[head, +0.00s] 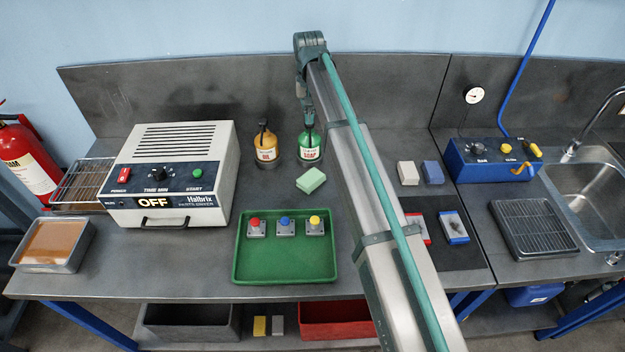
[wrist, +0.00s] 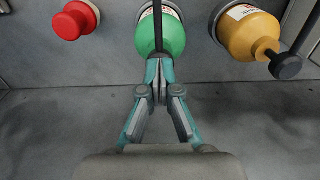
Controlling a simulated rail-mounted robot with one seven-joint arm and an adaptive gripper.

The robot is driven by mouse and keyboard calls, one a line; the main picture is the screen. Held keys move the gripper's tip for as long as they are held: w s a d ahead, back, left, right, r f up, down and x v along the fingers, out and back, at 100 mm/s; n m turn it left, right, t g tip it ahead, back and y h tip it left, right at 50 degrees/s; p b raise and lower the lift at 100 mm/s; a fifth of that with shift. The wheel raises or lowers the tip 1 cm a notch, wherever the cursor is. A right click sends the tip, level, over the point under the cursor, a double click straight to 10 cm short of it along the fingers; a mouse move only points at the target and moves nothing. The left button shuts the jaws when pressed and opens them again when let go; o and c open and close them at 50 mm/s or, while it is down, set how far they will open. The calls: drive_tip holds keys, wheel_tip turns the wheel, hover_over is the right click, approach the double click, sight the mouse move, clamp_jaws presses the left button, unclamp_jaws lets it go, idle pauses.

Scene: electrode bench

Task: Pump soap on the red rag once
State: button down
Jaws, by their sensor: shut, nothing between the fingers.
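The green soap bottle (head: 309,147) stands at the back of the bench, right of an amber bottle. It also shows in the wrist view (wrist: 165,33). My gripper (head: 308,124) points down right over its top, with the fingertips at the dark pump. In the wrist view my gripper (wrist: 158,64) is shut with nothing between the fingers, its tips overlapping the bottle's near edge. Contact with the pump cannot be told. I cannot make out a red rag; a red-edged dark pad (head: 424,229) lies partly behind my arm on a dark mat.
The amber bottle (head: 266,147) stands close beside the soap. A green tray (head: 240,262) with colour-knobbed blocks lies in front. The dryer (head: 173,170) stands left. A red knob (wrist: 75,20) shows in the wrist view. My arm crosses the bench's middle, hiding part of it.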

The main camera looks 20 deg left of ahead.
idle(0.4)
drive_tip(key=shift+r+p, duration=1.05)
drive_tip(key=shift+r, duration=0.55)
drive_tip(key=shift+r+p, duration=1.65)
drive_tip(key=shift+r, duration=1.35)
